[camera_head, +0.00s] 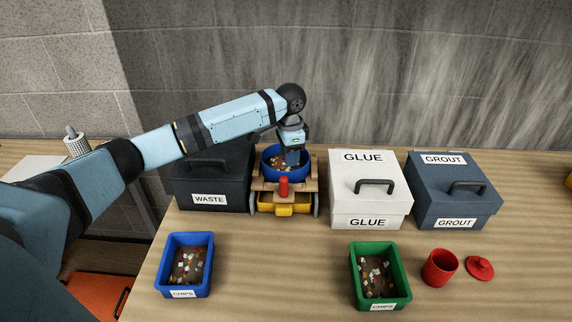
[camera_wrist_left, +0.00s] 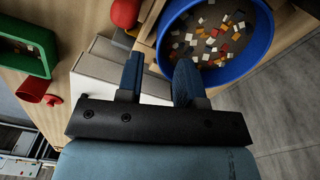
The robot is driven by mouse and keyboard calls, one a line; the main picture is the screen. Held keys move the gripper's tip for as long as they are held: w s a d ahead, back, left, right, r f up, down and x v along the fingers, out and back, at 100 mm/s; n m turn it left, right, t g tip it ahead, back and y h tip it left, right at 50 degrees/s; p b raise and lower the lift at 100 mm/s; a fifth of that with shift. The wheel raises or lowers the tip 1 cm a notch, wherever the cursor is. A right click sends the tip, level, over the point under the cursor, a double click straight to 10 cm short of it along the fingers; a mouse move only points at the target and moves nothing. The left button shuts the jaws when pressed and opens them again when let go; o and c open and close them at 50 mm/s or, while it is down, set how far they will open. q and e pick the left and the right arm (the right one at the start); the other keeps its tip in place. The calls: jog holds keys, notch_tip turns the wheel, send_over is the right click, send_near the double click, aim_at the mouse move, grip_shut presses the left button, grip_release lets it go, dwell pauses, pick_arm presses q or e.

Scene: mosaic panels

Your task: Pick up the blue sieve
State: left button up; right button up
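The blue sieve (camera_head: 270,175) sits on a wooden stand (camera_head: 305,188) with a red knob, between the WASTE and GLUE boxes. It holds loose coloured chips. My left gripper (camera_head: 292,158) points down at the sieve's right side in the head view. In the left wrist view, the two fingers (camera_wrist_left: 160,85) are apart, and the rim of the sieve (camera_wrist_left: 257,58) lies near the gap between them. I cannot tell whether a finger touches the rim. My right gripper is in neither view.
A dark WASTE box (camera_head: 222,180) stands left of the stand, with a white GLUE box (camera_head: 370,200) and a GROUT box (camera_head: 455,205) to its right. In front are blue (camera_head: 170,265) and green (camera_head: 405,280) chip bins, a red cup (camera_head: 438,268) and its lid (camera_head: 480,268).

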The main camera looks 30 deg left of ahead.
aim_at(291, 172)
pick_arm(q)
jog(key=shift+w+f+p, duration=0.15)
jog(key=shift+f+p, duration=0.1)
jog(key=shift+f, duration=1.55)
jog(key=shift+w+f+p, duration=0.15)
jog(key=shift+f+p, duration=0.1)
jog(key=shift+f, duration=1.5)
grip_shut()
